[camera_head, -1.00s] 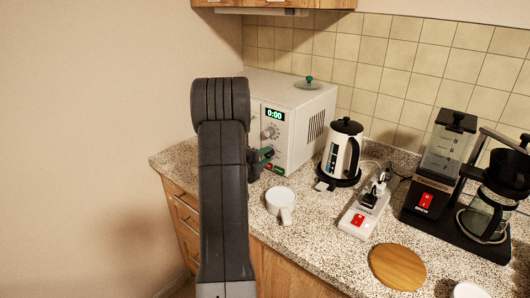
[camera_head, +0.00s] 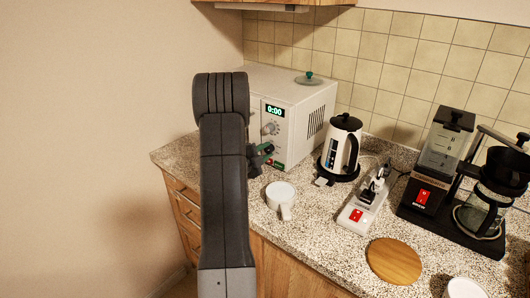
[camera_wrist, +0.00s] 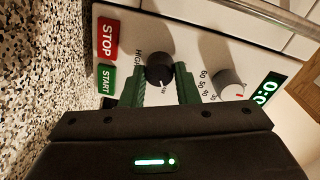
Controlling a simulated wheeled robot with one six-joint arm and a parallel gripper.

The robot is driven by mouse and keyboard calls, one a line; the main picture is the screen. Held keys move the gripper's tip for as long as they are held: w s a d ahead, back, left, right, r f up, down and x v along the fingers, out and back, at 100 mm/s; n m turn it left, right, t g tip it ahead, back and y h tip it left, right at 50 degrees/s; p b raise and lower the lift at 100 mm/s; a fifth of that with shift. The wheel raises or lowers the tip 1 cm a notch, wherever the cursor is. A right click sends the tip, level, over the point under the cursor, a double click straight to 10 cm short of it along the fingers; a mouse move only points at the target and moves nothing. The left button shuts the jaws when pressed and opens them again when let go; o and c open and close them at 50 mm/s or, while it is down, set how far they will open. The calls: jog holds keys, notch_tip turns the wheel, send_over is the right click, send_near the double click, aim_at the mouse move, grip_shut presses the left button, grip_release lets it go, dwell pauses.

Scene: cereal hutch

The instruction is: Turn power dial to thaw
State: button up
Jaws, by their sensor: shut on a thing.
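The white microwave (camera_head: 305,101) stands at the back of the counter, its front panel facing me. In the wrist view, the dark round power dial (camera_wrist: 160,71) sits on that panel, with "HIGH" printed beside it. My gripper (camera_wrist: 161,86) has its two green fingers on opposite sides of the dial, shut on it. A small light mark shows at the dial's near edge; the thaw label cannot be made out. In the head view my gripper (camera_head: 264,150) is at the lower panel, and my arm and fingers hide most of the dial.
A grey timer dial (camera_wrist: 229,84) and lit display (camera_wrist: 266,88) are beside the power dial; red STOP (camera_wrist: 107,38) and green START (camera_wrist: 106,79) buttons are on its other side. A white mug (camera_head: 281,194) stands below the gripper; a kettle (camera_head: 341,150) is to the right.

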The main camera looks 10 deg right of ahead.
jog(key=o, duration=1)
jog(key=b+v, duration=0.2)
jog(key=v, duration=1.2)
jog(key=shift+w+d, duration=0.1)
jog(key=p+x, duration=0.2)
jog(key=x, duration=1.1)
jog(key=shift+w+d, duration=0.2)
jog(key=shift+d, duration=0.15)
jog(key=shift+a, duration=0.15)
